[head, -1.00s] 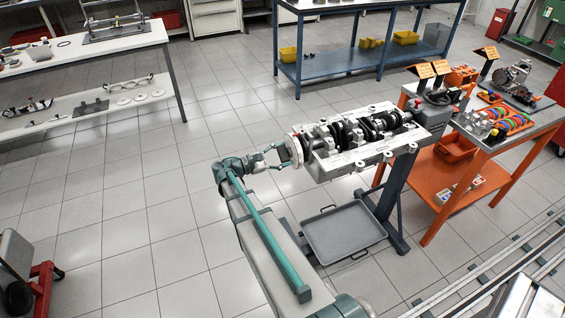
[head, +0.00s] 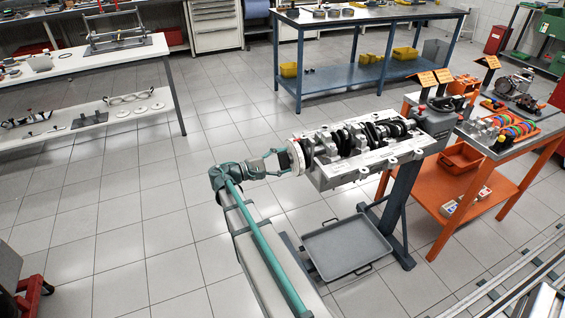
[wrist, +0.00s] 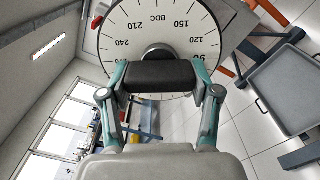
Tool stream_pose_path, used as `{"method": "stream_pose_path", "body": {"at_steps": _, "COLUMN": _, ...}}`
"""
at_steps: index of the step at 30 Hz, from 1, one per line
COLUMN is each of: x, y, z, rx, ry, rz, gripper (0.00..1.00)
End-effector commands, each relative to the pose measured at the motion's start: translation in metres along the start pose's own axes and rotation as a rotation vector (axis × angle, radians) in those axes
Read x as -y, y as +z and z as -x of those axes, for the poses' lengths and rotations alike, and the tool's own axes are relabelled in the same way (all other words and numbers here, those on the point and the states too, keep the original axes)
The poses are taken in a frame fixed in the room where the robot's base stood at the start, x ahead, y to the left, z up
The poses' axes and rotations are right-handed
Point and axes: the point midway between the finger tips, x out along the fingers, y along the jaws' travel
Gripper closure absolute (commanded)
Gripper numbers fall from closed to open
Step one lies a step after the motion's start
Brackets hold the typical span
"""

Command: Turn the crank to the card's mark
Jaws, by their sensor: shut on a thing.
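The crankshaft (head: 372,136) lies in a pale engine block (head: 385,160) on a stand in the head view. A white degree dial (head: 295,158) is at its left end. In the wrist view the dial (wrist: 158,25) shows BDC, 150, 120, 210 and 240; its lower part is hidden. My gripper (head: 283,160) is at the dial's face. In the wrist view my gripper (wrist: 160,78) is shut on a dark bar handle (wrist: 160,74) in front of the dial's hub. Orange cards (head: 427,78) stand behind the block's right end; their writing is too small to read.
A grey tray (head: 345,250) lies low beneath the block, by the stand's leg. An orange cart (head: 465,205) with parts stands at the right. A white bench (head: 80,70) is at the left and a blue table (head: 345,65) at the back. Open tiled floor lies between.

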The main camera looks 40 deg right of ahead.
Motion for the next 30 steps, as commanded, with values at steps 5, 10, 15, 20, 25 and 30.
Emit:
{"method": "stream_pose_path", "body": {"at_steps": 5, "x": 0.0, "y": 0.0, "z": 0.0, "rx": 0.0, "ry": -0.001, "rz": 0.0, "gripper": 0.73}}
{"method": "stream_pose_path", "body": {"at_steps": 10, "x": 0.0, "y": 0.0, "z": 0.0, "rx": 0.0, "ry": -0.001, "rz": 0.001, "gripper": 0.2}}
{"method": "stream_pose_path", "body": {"at_steps": 15, "x": 0.0, "y": 0.0, "z": 0.0, "rx": 0.0, "ry": -0.001, "rz": 0.001, "gripper": 0.12}}
{"method": "stream_pose_path", "body": {"at_steps": 20, "x": 0.0, "y": 0.0, "z": 0.0, "rx": 0.0, "ry": -0.001, "rz": 0.001, "gripper": 0.12}}
{"method": "stream_pose_path", "body": {"at_steps": 25, "x": 0.0, "y": -0.001, "z": 0.007, "rx": -0.002, "ry": 0.0, "rz": 0.001, "gripper": 0.12}}
{"method": "stream_pose_path", "body": {"at_steps": 30, "x": 0.0, "y": -0.001, "z": 0.03, "rx": -0.004, "ry": 0.001, "rz": 0.001, "gripper": 0.12}}
